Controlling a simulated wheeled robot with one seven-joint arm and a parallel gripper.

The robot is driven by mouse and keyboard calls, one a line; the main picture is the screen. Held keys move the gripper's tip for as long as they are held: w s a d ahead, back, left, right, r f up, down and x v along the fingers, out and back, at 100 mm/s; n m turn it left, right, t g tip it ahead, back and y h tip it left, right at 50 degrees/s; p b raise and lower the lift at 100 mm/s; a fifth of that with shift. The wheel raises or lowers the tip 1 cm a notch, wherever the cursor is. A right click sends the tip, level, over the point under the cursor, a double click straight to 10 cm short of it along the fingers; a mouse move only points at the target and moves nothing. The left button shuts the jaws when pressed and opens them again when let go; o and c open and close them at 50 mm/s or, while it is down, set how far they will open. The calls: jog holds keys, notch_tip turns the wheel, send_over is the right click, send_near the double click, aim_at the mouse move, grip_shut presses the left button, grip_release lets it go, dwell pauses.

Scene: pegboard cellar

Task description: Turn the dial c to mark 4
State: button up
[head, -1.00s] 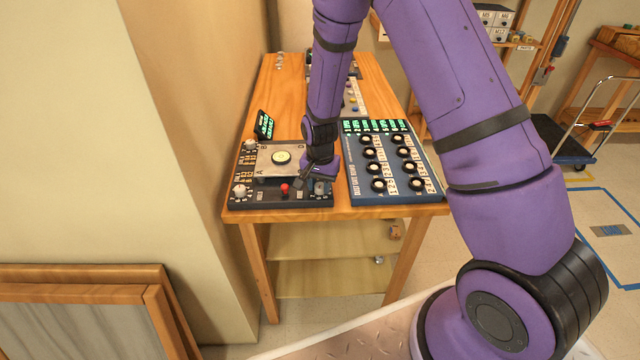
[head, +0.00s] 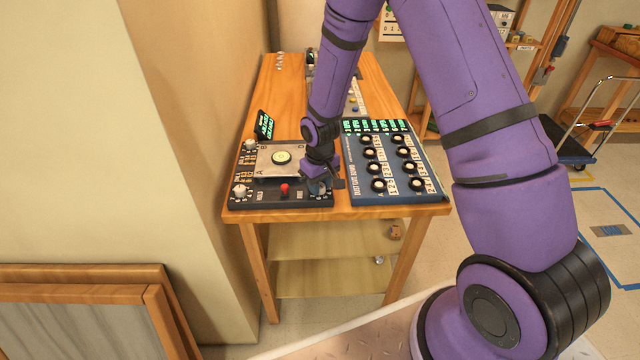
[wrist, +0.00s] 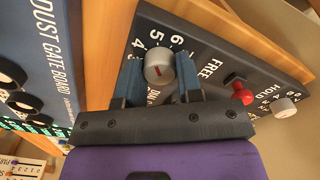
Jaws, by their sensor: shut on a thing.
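The dark control panel (head: 262,198) lies at the front left of the bench. A grey knob (wrist: 159,68) with a short red line sits on its corner, with marks 4, 5 and 6 beside it in the wrist view. The lettering by it starts "DIAL", but its letter is hidden by my gripper. My gripper (wrist: 159,80) is shut on this knob, a blue finger on each side. I cannot tell surely which mark the red line points to. In the head view, my gripper (head: 319,186) is at the panel's front right corner and mostly covers the knob.
A red-tipped lever (wrist: 241,92) and another pale knob (wrist: 285,107) stand on the same panel. A raised plate with a round level (head: 281,157) is behind. The blue dust gate board (head: 361,198) with several black knobs lies close on the right.

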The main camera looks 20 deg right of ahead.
jog(key=n, duration=0.5)
jog(key=shift+n, duration=0.4)
dwell(0.4)
jog(key=o, duration=0.9)
notch_tip(320, 180, up, 11)
jog(key=shift+f, duration=0.1)
